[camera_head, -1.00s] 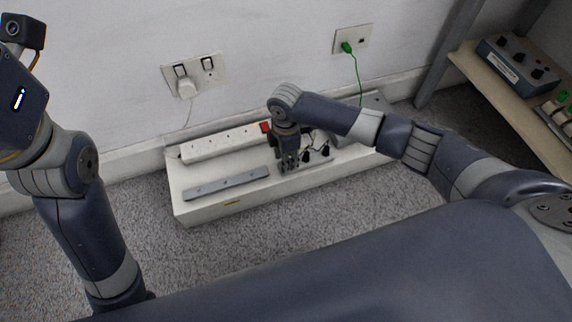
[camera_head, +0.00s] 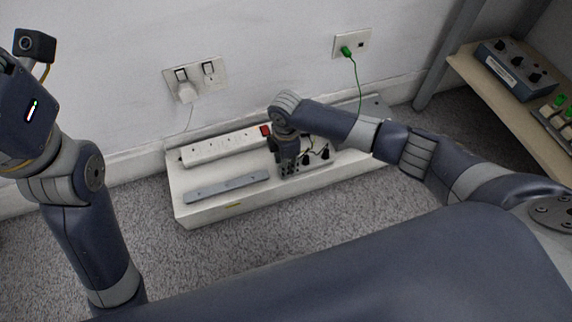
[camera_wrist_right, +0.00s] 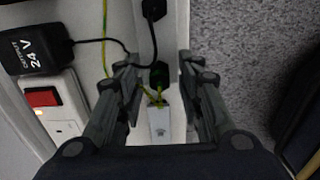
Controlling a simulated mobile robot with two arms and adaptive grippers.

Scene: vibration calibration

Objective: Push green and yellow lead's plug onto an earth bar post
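My right gripper (camera_head: 287,167) points down over the white board. In the right wrist view its two fingers (camera_wrist_right: 158,68) stand apart. Between them, with gaps on both sides, are a dark green plug-like part (camera_wrist_right: 159,74) and short green and yellow wire ends (camera_wrist_right: 153,97). The grey earth bar (camera_head: 228,187) lies on the board left of the gripper; its near end (camera_wrist_right: 160,128) shows below the wires. A green and yellow lead (camera_wrist_right: 105,45) runs up past the left finger. Whether the dark green part sits on a post is unclear. My left gripper is out of view.
A white power strip (camera_head: 215,148) with a red switch lies behind the bar on the board (camera_head: 195,213). A black 24 V adapter (camera_wrist_right: 35,48) sits by the right gripper. A green lead (camera_head: 357,75) hangs from the wall socket. A shelf with boxes stands right. Carpet in front is clear.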

